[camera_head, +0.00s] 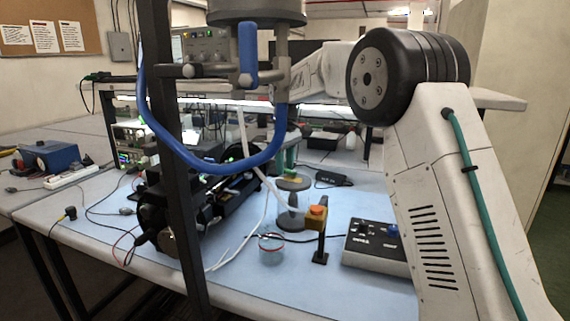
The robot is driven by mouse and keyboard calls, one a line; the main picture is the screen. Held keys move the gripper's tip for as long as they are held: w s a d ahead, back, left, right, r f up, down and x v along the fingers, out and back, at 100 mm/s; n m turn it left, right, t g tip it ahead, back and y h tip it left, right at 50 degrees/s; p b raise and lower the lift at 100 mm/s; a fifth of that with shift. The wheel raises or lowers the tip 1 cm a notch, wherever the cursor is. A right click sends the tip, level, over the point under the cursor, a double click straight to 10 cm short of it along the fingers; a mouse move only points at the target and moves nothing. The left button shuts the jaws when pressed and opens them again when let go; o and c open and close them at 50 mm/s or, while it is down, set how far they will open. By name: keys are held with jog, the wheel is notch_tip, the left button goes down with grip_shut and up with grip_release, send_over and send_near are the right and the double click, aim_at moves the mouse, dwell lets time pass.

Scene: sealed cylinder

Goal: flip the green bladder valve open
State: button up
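A grey cylinder assembly (293,200) stands upright on the light-blue table mat, right of centre. A small green part (291,158) rises at its top; it may be the bladder valve, but its handle position is too small to read. My white arm (322,72) reaches in from the right, with a black joint at the shoulder side. Its far end passes behind the grey pipework near the top centre. My gripper's fingers cannot be made out there, so I cannot tell whether they are open or touching anything.
A dark frame post (180,190), a blue lever (247,52) and a looping blue hose (213,166) stand in front. An orange button (317,212) on a stand, a clear cup (271,248), a control box (375,255) and black machinery (160,212) surround the cylinder.

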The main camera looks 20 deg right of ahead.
grip_shut()
jog(key=shift+s+a+n, duration=0.15)
jog(key=shift+s+n, duration=0.05)
jog(key=shift+n, duration=0.6)
jog(key=shift+s+a+n, duration=0.15)
jog(key=shift+n, duration=0.65)
grip_release()
notch_tip(320, 180, up, 8)
